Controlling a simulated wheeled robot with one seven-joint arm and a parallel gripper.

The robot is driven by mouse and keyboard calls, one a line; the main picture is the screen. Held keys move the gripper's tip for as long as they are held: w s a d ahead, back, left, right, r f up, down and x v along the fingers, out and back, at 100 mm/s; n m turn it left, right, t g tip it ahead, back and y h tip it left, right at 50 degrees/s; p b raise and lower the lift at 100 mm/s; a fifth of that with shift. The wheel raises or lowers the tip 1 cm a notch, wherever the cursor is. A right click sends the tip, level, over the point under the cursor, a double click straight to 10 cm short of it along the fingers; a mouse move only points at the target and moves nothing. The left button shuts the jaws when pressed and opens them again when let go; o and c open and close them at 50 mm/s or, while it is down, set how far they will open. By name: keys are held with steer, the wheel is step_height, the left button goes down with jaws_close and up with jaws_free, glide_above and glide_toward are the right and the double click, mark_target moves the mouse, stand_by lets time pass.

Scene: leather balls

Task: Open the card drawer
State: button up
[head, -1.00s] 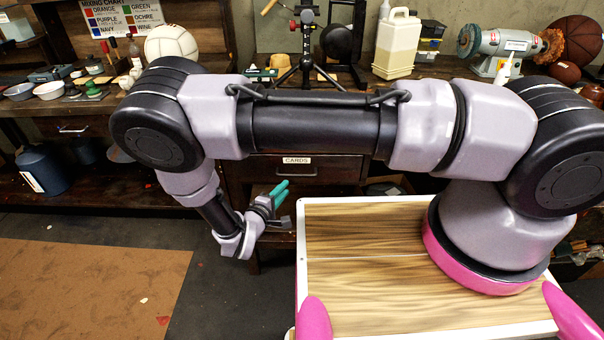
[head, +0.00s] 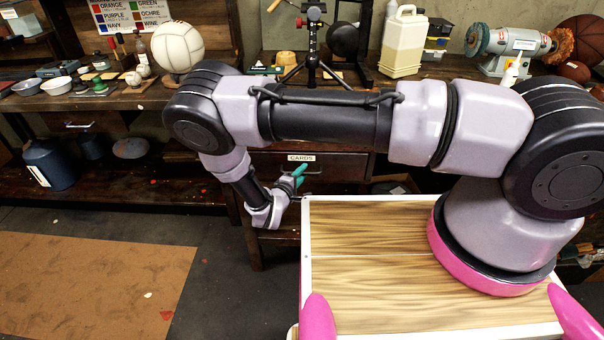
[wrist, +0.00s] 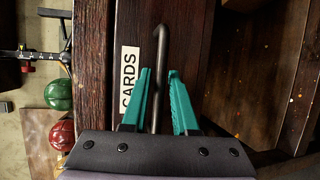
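The card drawer (head: 345,167) is a dark wooden front under the bench, with a white CARDS label (head: 301,158); it looks shut. The label also shows sideways in the wrist view (wrist: 129,75). The drawer's dark bar handle (wrist: 160,50) runs down between the two teal fingers of my gripper (wrist: 160,73). My gripper is open, with a gap visible on each side of the handle. In the head view my gripper (head: 295,174) is in front of the drawer, partly covering the handle.
The workbench above holds a white ball (head: 178,47), a small tripod (head: 313,45) and a pale jug (head: 403,42). Another drawer (head: 80,125) is at the left. Open floor with a brown mat (head: 90,270) lies at the front left.

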jaws_close()
stand_by(1.4)
